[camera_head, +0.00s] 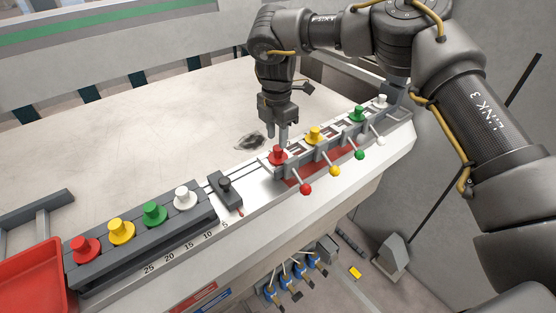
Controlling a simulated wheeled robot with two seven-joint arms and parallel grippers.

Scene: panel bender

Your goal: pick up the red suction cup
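One red suction cup (278,153) stands at the left end of the right-hand holder, in a row with a yellow, a green and a white cup. A second red suction cup (86,247) stands at the left end of the dark block on the left. My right gripper (284,140) points down, just behind and above the red cup on the right-hand holder. Its fingertips look close to that cup, but whether they touch it is unclear. My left gripper is out of view.
Levers with red, yellow, green and white knobs stick out in front of the right-hand holder, the red knob (306,189) nearest the red cup. A black clamp (226,188) sits between the two rows. A red tray (35,281) is at lower left. The metal table (120,130) behind is mostly clear.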

